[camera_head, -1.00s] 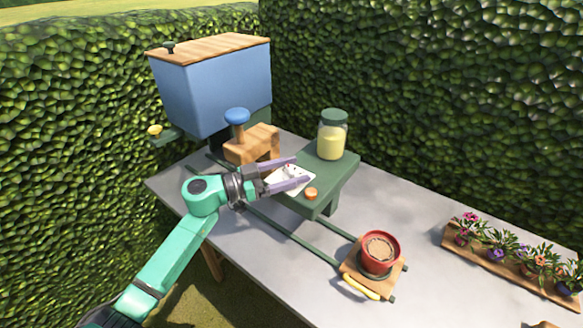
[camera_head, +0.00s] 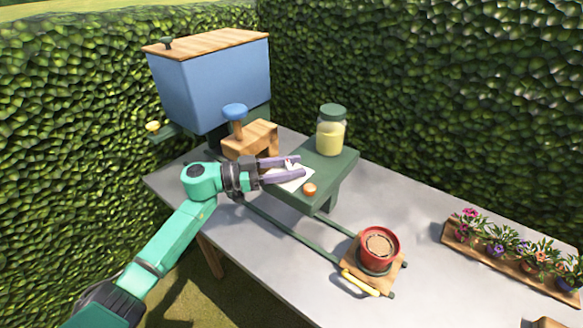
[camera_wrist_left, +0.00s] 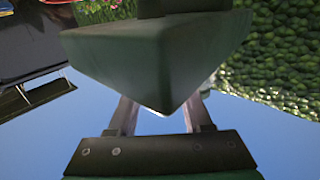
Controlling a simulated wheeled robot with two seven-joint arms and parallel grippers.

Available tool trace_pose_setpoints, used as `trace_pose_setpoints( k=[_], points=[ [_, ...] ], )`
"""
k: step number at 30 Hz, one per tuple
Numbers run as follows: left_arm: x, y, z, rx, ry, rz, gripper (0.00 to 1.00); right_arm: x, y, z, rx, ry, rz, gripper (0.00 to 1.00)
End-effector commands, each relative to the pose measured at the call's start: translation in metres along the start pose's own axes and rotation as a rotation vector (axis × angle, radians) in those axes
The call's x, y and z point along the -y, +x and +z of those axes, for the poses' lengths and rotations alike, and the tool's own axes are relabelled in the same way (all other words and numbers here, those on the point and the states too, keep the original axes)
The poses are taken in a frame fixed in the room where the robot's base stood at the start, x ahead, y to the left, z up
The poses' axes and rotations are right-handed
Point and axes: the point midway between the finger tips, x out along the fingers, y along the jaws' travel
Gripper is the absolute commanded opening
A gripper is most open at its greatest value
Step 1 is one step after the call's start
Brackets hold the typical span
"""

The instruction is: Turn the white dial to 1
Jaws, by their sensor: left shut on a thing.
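The white dial (camera_head: 290,164) sits on a white plate (camera_head: 291,183) on top of the green stand (camera_head: 328,173). My left gripper (camera_head: 299,168) reaches over the plate from the left, its purple fingers shut on the dial, one on each side. The fingers partly cover the dial, and its pointer and numbers are too small to read. In the left wrist view the green stand (camera_wrist_left: 160,60) hides the fingertips and the dial. My right gripper is not in view.
An orange button (camera_head: 310,189) and a jar with a green lid (camera_head: 331,130) are on the stand. A blue hopper (camera_head: 215,85) and a wooden block with a blue knob (camera_head: 235,111) stand behind. A red pot (camera_head: 379,250) sits front right, with a flower planter (camera_head: 510,266) beyond.

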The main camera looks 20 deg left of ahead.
Motion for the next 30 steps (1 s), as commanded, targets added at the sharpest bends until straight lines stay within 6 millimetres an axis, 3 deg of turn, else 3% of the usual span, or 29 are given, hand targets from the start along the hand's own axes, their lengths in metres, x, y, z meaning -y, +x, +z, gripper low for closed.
trace_pose_setpoints(
  k=[18,30],
  points=[
    [0.000,-0.001,0.004,-0.002,0.003,0.439,0.00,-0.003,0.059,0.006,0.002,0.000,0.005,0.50],
    [-0.001,-0.001,-0.001,-0.002,0.001,0.526,0.00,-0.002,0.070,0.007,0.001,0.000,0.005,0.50]
  ],
)
